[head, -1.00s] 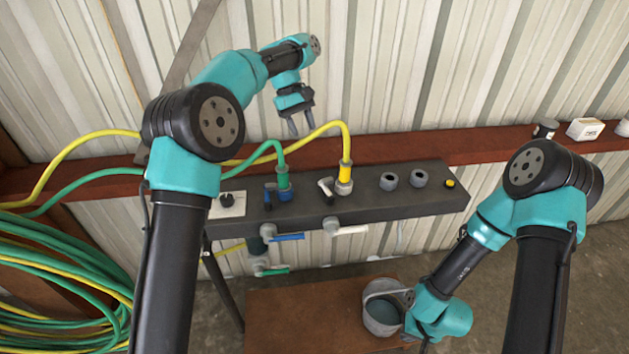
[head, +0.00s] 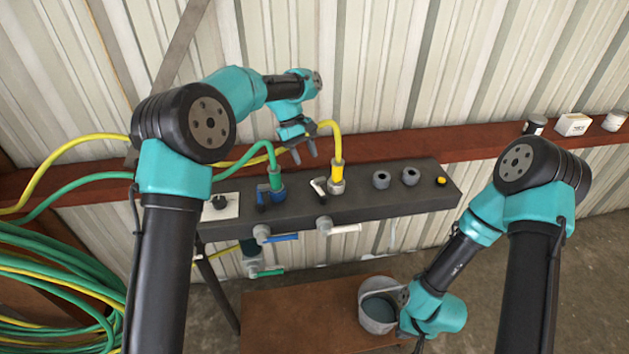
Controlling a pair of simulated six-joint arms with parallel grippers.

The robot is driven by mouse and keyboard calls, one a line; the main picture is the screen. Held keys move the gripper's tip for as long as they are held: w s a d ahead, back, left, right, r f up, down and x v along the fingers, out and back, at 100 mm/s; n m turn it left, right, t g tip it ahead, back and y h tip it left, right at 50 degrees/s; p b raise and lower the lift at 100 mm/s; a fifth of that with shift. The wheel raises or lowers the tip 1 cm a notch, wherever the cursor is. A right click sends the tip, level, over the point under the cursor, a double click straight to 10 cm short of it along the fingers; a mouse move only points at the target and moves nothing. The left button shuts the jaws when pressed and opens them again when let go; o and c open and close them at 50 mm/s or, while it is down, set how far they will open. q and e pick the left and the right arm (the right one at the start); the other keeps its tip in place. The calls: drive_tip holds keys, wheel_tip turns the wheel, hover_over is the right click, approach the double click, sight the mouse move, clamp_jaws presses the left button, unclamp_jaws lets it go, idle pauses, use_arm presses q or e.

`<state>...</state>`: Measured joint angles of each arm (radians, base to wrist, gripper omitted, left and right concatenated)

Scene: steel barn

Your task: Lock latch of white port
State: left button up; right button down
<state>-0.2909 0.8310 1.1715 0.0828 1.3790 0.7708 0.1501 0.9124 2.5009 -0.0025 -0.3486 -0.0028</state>
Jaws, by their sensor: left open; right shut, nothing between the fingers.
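The white port (head: 337,187) sits on the dark panel box, with the yellow hose's connector (head: 337,172) standing upright in it. Its white latch lever (head: 319,187) sticks out to the left of the port, tilted. My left gripper (head: 304,156) is open and empty, fingers pointing down, above and a little left of the latch, apart from it. It is in front of part of the yellow hose. My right gripper (head: 404,310) is low beside the grey bucket (head: 380,316); its fingers are hard to make out, shut with nothing between them.
The blue port (head: 277,192) with a green hose and blue latch is left of the white port. Two empty grey sockets (head: 381,180) and a yellow button (head: 441,181) are to its right. Blue and white valve handles (head: 346,228) hang in front. A red beam runs behind.

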sight(316, 184)
use_arm(q)
drive_tip(key=x, duration=0.9)
drive_tip(key=shift+r, duration=0.1)
clamp_jaws()
